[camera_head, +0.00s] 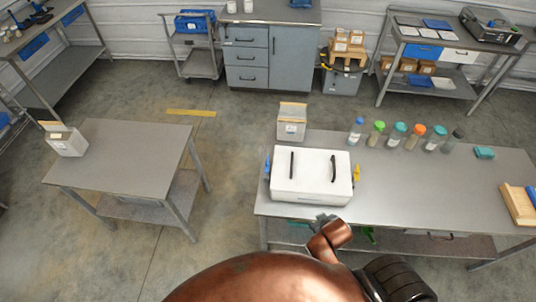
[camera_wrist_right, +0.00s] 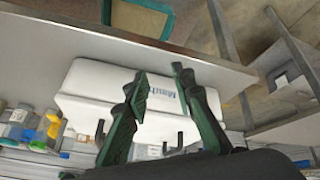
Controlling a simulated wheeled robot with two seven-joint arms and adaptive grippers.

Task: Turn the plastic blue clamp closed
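The blue clamp (camera_head: 267,167) is a small piece on the left side of the white lidded box (camera_head: 311,191). It is too small to tell whether it is turned open or closed. A yellow clamp (camera_head: 356,173) is on the box's right side. My right gripper (camera_head: 322,219) is at the table's front edge, in front of the box and apart from the blue clamp. In the wrist view its two dark green fingers (camera_wrist_right: 158,74) are spread and empty before the box's lettered front (camera_wrist_right: 85,78). The blue clamp cannot be made out there. My left gripper is not in view.
The table (camera_head: 430,195) is clear right of the box. Several capped bottles (camera_head: 397,135) stand behind there. An open carton (camera_head: 292,122) stands behind the box. A side table (camera_head: 130,160) is to the left, with open floor between. My copper arm covers the bottom centre.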

